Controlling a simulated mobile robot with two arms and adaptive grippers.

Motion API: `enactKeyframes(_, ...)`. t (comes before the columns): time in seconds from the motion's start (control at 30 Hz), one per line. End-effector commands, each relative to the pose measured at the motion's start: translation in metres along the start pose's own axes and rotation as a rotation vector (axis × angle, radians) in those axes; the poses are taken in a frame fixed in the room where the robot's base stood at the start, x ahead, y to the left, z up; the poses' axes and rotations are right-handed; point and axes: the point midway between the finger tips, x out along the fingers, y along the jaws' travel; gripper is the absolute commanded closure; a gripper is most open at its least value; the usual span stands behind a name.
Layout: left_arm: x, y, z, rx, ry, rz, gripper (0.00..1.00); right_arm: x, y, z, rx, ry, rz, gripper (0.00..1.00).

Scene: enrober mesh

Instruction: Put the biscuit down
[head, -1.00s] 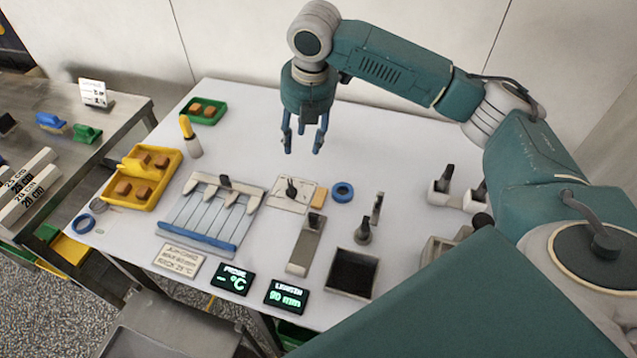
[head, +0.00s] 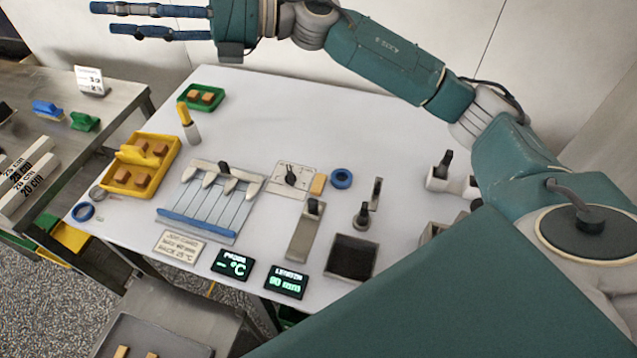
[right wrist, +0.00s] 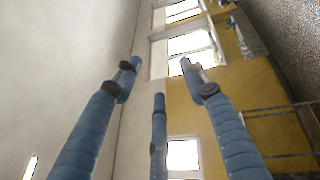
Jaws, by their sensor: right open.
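My right gripper (head: 115,19) is at the top left of the head view, raised above the table's back edge. Its fingers point left, spread and empty; the right wrist view shows the open fingers (right wrist: 158,76) with only wall and windows beyond. Small brown biscuit-like blocks lie in a green tray (head: 219,103) at the back left and in a yellow tray (head: 109,186) at the left. A flat tan piece (head: 318,184) lies beside a white plate with a black knob (head: 291,177). I cannot tell which piece is the task's biscuit. My left gripper is out of view.
A slatted rack (head: 205,205) with a blue front bar stands mid-table. A blue ring (head: 341,178), a dark square bin (head: 352,257) and two displays (head: 232,264) are nearby. A yellow-topped bottle (head: 188,124) stands at the back left. The table's back middle is clear.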

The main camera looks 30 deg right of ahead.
Motion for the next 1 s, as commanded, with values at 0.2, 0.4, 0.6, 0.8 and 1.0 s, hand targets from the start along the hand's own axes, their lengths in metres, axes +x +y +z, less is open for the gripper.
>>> enactKeyframes(0.2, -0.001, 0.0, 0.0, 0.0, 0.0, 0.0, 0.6, -0.036, -0.111, -0.074, 0.065, 0.276, -0.436, 0.57)
enactKeyframes(0.4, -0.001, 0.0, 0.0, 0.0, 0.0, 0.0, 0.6, -0.132, -0.216, -0.082, 0.196, 0.264, -0.995, 0.57)
enactKeyframes(0.6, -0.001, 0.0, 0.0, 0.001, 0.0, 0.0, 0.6, -0.247, -0.263, -0.058, 0.348, 0.007, -1.491, 0.57)
enactKeyframes(0.8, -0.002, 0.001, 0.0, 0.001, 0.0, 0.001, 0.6, -0.31, -0.265, -0.045, 0.435, -0.212, -1.721, 0.57)
enactKeyframes(1.0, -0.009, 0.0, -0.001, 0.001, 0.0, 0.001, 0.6, -0.323, -0.285, -0.049, 0.453, -0.246, -1.756, 0.57)
